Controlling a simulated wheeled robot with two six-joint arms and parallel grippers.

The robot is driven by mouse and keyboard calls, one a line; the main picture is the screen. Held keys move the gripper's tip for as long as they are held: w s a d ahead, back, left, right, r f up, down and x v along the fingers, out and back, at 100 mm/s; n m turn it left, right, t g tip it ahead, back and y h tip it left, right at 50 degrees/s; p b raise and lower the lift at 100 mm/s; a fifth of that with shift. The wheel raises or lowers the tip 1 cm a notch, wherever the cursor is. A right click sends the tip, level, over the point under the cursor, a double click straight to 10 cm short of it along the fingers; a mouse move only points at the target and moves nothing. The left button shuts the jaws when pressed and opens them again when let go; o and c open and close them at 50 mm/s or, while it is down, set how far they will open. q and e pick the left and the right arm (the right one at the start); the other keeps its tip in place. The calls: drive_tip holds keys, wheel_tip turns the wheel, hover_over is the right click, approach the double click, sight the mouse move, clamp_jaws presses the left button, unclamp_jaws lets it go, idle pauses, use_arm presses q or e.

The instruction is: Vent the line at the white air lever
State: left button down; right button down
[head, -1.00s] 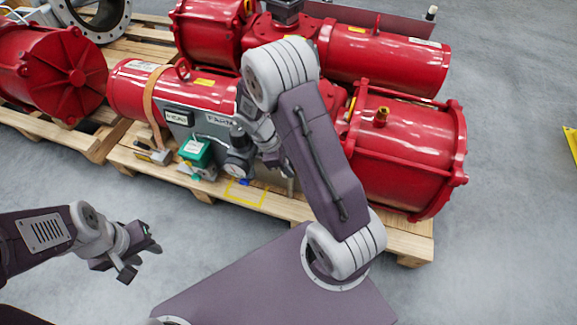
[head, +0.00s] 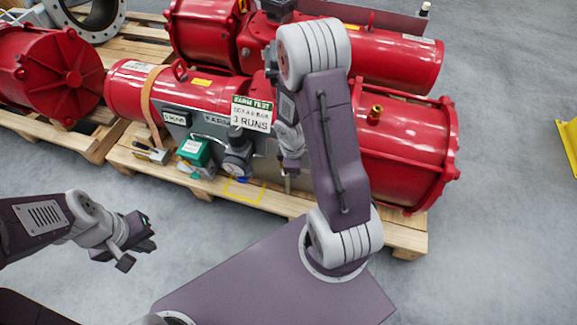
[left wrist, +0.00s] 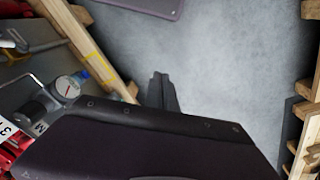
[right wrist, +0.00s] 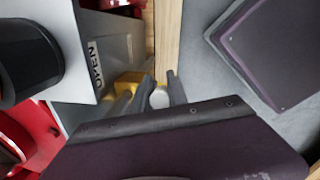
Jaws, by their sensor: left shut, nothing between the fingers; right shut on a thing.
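My right gripper (right wrist: 158,92) is shut on the white air lever (right wrist: 159,99), whose pale rounded end shows between its fingers in the right wrist view. Yellow brass fitting (right wrist: 128,82) shows beside the fingers. In the head view my right gripper (head: 291,165) is at the front of the grey panel, right of the gauge (head: 237,165), and its fingers are partly hidden by the arm. My left gripper (head: 136,243) is shut and empty, low at the left over the floor, apart from the pallet. It also shows in the left wrist view (left wrist: 161,88).
Red actuator cylinders (head: 405,150) lie on a wooden pallet (head: 395,238). A green box (head: 194,152), a test sign (head: 251,113) and the gauge stand along the panel. A yellow stand (head: 569,143) is at far right.

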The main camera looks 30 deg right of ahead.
use_arm(q)
drive_tip(key=w+d+f+m+g+h, duration=0.2)
drive_tip(key=w+d+h, duration=0.25)
drive_tip(key=d, duration=0.55)
drive_tip(key=w+d+f+m+g+h, duration=0.15)
drive_tip(key=w+d+h, duration=0.3)
drive_tip(key=d, duration=0.55)
drive_tip(key=w+d+f+m+g+h, duration=0.1)
drive_tip(key=w+d+m+g+h, duration=0.25)
drive_tip(key=d, duration=0.65)
use_arm(e)
drive_tip(key=shift+s, duration=0.1)
use_arm(q)
drive_tip(key=s+d+f+t, duration=0.1)
drive_tip(key=s+d+f, duration=0.1)
drive_tip(key=d, duration=0.3)
drive_tip(key=s+d+f+n, duration=0.1)
drive_tip(key=s+d+f, duration=0.1)
drive_tip(key=d, duration=0.3)
drive_tip(key=shift+s+f+t, duration=0.25)
drive_tip(key=shift+f+t, duration=0.15)
drive_tip(key=shift+f, duration=0.05)
drive_tip(key=shift+d+h, duration=0.1)
drive_tip(key=shift+h, duration=0.15)
